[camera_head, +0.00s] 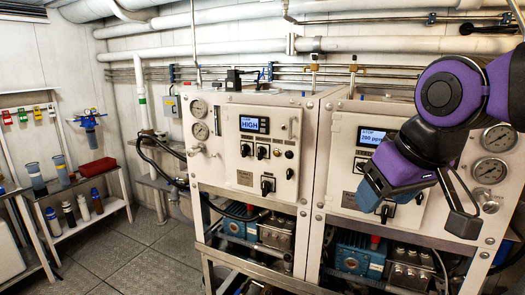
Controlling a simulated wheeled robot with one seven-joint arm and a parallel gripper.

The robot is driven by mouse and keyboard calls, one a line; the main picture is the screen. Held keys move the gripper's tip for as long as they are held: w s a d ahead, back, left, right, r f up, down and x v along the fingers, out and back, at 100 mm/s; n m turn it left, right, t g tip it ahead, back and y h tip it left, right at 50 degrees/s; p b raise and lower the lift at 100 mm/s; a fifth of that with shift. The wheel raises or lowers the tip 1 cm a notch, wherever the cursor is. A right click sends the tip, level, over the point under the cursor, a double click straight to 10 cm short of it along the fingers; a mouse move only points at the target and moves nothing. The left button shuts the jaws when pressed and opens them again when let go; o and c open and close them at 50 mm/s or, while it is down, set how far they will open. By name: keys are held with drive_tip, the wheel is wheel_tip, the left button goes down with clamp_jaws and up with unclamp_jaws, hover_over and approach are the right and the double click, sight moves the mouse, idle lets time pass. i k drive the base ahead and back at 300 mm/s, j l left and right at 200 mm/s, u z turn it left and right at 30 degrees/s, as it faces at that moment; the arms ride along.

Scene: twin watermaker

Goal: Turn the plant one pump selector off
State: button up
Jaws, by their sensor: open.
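Two white watermaker cabinets stand side by side. The left cabinet (222,160) has a lit display (254,124) reading HIGH, two small black selectors, (246,150) and (262,152), and a larger black selector (267,186) below. The right cabinet (341,150) has a display (371,136) that seems to read STOP and a ppm figure. Its lower black selector (386,211) is partly hidden by my arm. Labels are too small to read, so I cannot tell which is plant one. My gripper (420,204) is open and empty before the right cabinet, apart from the left one's selectors.
Gauges (200,131) and a hose stand out at the left cabinet's left side. Blue pumps (352,254) sit in the open bays below. A shelf (82,222) with bottles and a red bin (97,168) stands at the left. The floor (140,258) between is clear.

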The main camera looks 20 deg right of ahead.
sight(261, 151)
drive_tip(key=j+z, duration=0.6)
drive_tip(key=z, duration=0.2)
drive_tip(key=i+j, duration=0.05)
